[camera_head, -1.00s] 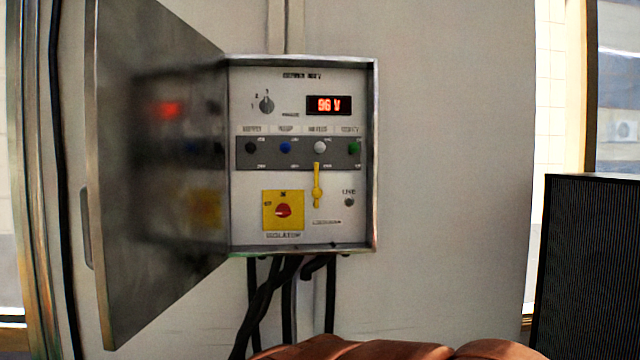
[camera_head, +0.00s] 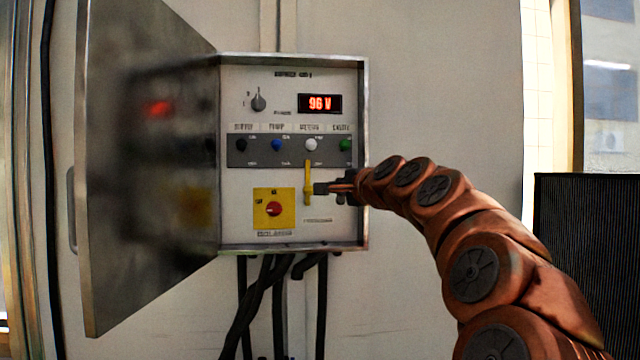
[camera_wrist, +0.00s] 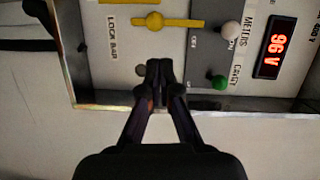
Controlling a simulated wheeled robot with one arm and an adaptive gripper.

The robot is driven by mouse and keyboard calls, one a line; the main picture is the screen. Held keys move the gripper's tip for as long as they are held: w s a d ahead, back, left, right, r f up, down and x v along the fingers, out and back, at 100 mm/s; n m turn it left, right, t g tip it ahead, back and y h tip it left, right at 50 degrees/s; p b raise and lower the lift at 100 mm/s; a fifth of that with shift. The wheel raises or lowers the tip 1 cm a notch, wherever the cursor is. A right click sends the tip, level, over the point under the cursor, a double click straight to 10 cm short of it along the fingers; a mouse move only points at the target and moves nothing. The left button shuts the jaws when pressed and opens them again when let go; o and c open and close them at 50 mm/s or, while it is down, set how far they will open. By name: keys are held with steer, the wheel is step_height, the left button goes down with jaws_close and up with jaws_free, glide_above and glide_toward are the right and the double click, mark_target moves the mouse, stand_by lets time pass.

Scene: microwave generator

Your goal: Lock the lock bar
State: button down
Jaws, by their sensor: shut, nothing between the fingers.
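The lock bar (camera_head: 308,180) is a slim yellow bar on the panel, standing upright below the white switch knob (camera_head: 311,145). In the wrist view the bar (camera_wrist: 180,22) lies crosswise, with a round yellow boss, beside the printed LOCK BAR label (camera_wrist: 112,38). Its longer end points toward the white knob (camera_wrist: 231,29). My gripper (camera_head: 322,188) is in front of the panel, just right of the bar in the head view. In the wrist view my gripper (camera_wrist: 158,68) has its fingertips together and empty, apart from the bar; panel contact cannot be told.
The open cabinet door (camera_head: 150,170) stands to the left. The cabinet's metal rim (camera_head: 364,150) surrounds the panel. A red knob on a yellow plate (camera_head: 273,208) is left of the bar; a green knob (camera_head: 345,145) is above right. Cables (camera_head: 265,300) hang below. The display (camera_head: 320,103) reads 96 V.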

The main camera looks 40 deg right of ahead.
mark_target(308, 183)
steer(key=d, duration=0.1)
steer(key=s+d+r, duration=0.1)
steer(key=s+d+m+h, duration=0.1)
steer(key=shift+r, duration=0.35)
steer(key=shift+p+x, duration=1.25)
steer(key=shift+x, duration=3.7)
steer(key=shift+w+a, duration=0.15)
steer(key=shift+w, duration=0.05)
steer(key=shift+w+a+r+p, duration=0.1)
steer(key=shift+w+a+p, duration=0.25)
steer(key=shift+a, duration=0.2)
steer(key=shift+w+a+r+p, duration=0.1)
steer(key=shift+w+a+p, duration=0.1)
steer(key=shift+w+a, duration=0.35)
steer(key=shift+w+a+f, duration=0.15)
steer(key=shift+a, duration=0.25)
steer(key=shift+d, duration=0.15)
